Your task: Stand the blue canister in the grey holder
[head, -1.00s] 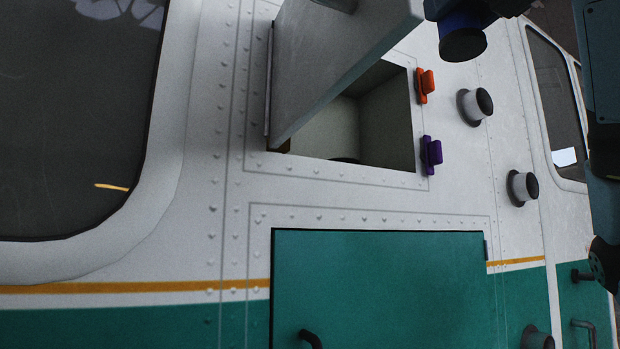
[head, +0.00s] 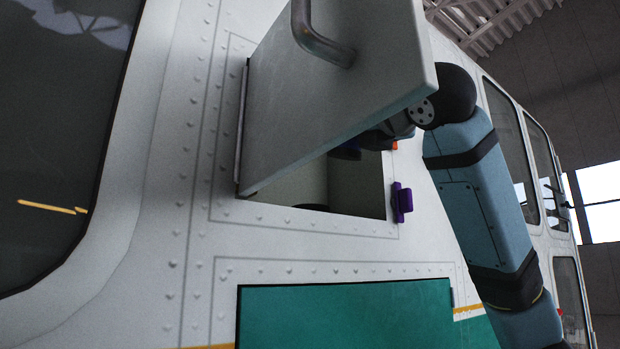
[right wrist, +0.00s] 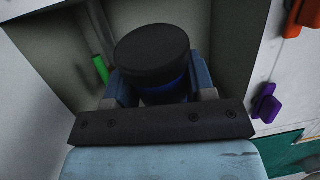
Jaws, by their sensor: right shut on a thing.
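In the right wrist view the blue canister (right wrist: 163,85) shows a wide black cap and a strip of blue body. My right gripper (right wrist: 160,92) is shut on it, one finger on each side, inside the open wall compartment. In the head view the canister (head: 346,153) is a small dark shape in the compartment's opening, mostly hidden behind the raised door. A dark curved rim (head: 312,207) shows at the compartment's floor, below the canister and apart from it; I cannot tell whether it is the grey holder. My left gripper is out of view.
The open grey door (head: 340,90) hangs over the compartment's left and front. A purple latch (head: 402,202) and an orange latch (head: 394,146) stick out at the opening's right edge. A green bar (right wrist: 100,69) is inside the compartment. A teal panel (head: 345,315) lies below.

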